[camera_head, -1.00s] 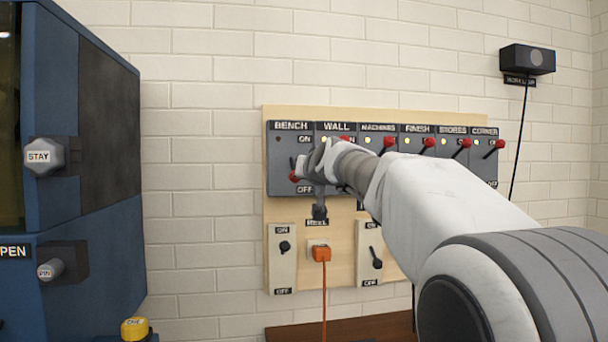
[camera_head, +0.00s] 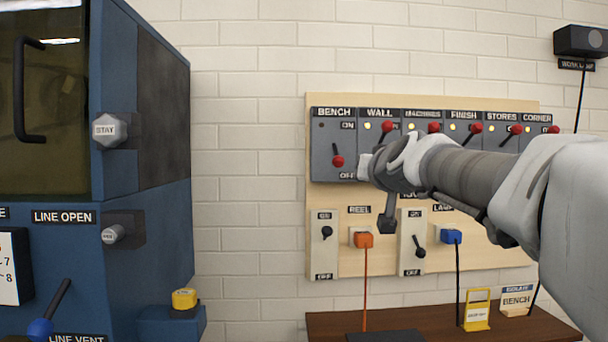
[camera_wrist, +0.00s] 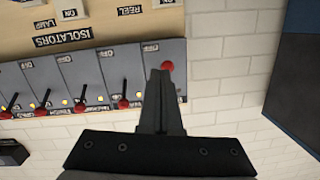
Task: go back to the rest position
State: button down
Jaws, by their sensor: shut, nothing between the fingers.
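My gripper (camera_head: 387,226) is in front of the switch panel, with its fingers pointing down in the head view. In the wrist view my gripper (camera_wrist: 160,73) is shut and empty, its fingers together near the red knob (camera_wrist: 167,66) of the end switch. In the head view the BENCH switch (camera_head: 337,160) has its red-knobbed lever down toward OFF, and its lamp looks dark. The other switches, such as WALL (camera_head: 386,126) and FINISH (camera_head: 475,128), have levers up and yellow lamps lit. My arm hides the lower part of several switches.
A blue cabinet (camera_head: 150,220) stands at the left, with a STAY knob (camera_head: 109,130). Below the panel are an orange plug (camera_head: 362,240) and a blue plug (camera_head: 451,236) with hanging cords. A brown bench (camera_head: 400,318) holds a yellow tag (camera_head: 477,312) and a BENCH card (camera_head: 516,300).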

jog(key=s+a+f+n+g, duration=0.15)
jog(key=s+f+g, duration=0.95)
jog(key=s+f, duration=2.15)
notch_tip(320, 180, up, 27)
jog(key=p, duration=2.6)
jog(key=shift+f+h, duration=0.2)
jog(key=shift+h, duration=0.2)
